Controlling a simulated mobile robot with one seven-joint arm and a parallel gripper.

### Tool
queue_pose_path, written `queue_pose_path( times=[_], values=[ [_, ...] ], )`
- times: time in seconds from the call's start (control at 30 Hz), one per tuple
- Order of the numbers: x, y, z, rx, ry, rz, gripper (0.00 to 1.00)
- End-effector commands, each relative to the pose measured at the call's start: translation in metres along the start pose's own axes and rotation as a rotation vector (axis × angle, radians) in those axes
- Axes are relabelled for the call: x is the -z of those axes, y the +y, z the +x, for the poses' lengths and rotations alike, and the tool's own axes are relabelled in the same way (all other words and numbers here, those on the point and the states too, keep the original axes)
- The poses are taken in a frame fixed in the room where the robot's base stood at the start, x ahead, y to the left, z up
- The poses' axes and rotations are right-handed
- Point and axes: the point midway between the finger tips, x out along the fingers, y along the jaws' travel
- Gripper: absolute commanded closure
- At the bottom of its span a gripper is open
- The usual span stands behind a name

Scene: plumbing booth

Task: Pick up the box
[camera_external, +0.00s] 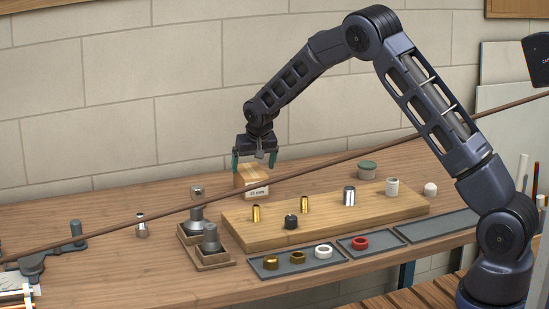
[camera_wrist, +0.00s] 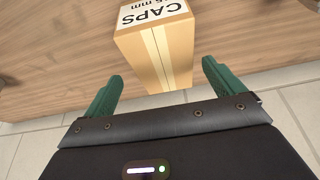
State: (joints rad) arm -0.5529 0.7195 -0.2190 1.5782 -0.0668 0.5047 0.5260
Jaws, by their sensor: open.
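The box (camera_external: 250,180) is a small tan carton with a white label, standing on the wooden workbench behind the raised board. In the wrist view the box (camera_wrist: 157,55) shows its taped top and a label reading "CAPS". My gripper (camera_external: 254,166) is above the box, with its green fingers apart. In the wrist view my gripper (camera_wrist: 162,78) is open, and the box lies ahead of and between the fingertips. I cannot tell from these views whether a finger touches the box.
A raised wooden board (camera_external: 330,222) holds brass, black and metal fittings. Dark trays (camera_external: 298,264) with rings lie in front. A thin brown rod (camera_external: 330,163) crosses the external view in front of the box. A tan block wall (camera_external: 180,90) stands behind the bench.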

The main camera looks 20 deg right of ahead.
Motion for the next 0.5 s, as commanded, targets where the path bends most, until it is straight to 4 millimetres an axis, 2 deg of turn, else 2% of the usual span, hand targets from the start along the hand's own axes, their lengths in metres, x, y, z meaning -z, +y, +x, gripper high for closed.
queue_pose_path(
  times=[0.17, 0.5],
  values=[
    [0.0, -0.002, 0.01, 0.0, 0.0, 0.0, 0.06],
    [0.0, -0.005, 0.051, 0.0, 0.0, 0.001, 0.06]
  ],
)
